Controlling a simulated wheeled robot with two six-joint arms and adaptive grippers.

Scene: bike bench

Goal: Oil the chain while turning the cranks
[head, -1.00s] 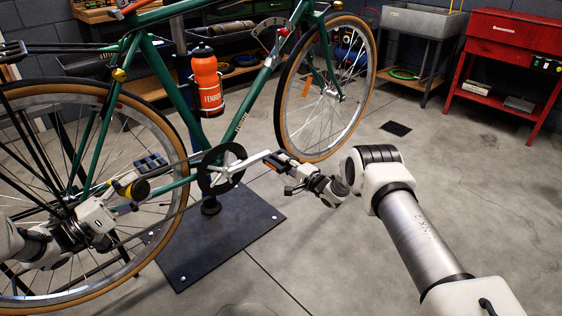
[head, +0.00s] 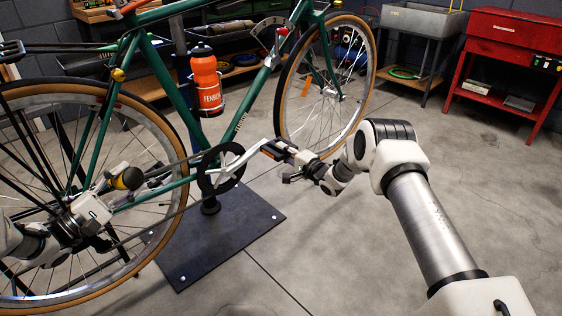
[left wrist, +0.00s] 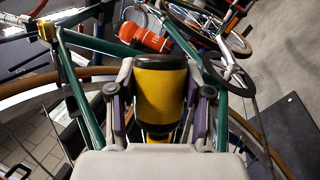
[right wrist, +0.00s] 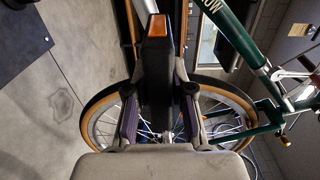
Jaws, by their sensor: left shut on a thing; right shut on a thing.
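The green bicycle (head: 160,70) is held on a stand. Its black chainring (head: 208,180) and silver crank arm (head: 240,160) are in the head view, the arm pointing up and right. The chain (head: 150,172) runs left toward the rear wheel. My right gripper (head: 290,156) is shut on the black pedal (right wrist: 157,75), which has an orange reflector. My left gripper (head: 108,190) is shut on a yellow and black oil bottle (left wrist: 160,85), tilted beside the rear wheel near the chain. Whether its tip touches the chain I cannot tell.
The stand's dark base plate (head: 220,245) lies on the floor below the cranks. An orange water bottle (head: 207,85) sits on the frame. The rear wheel (head: 60,92) is close to my left gripper. A red cabinet (head: 515,40) stands far right; the floor between is mostly clear.

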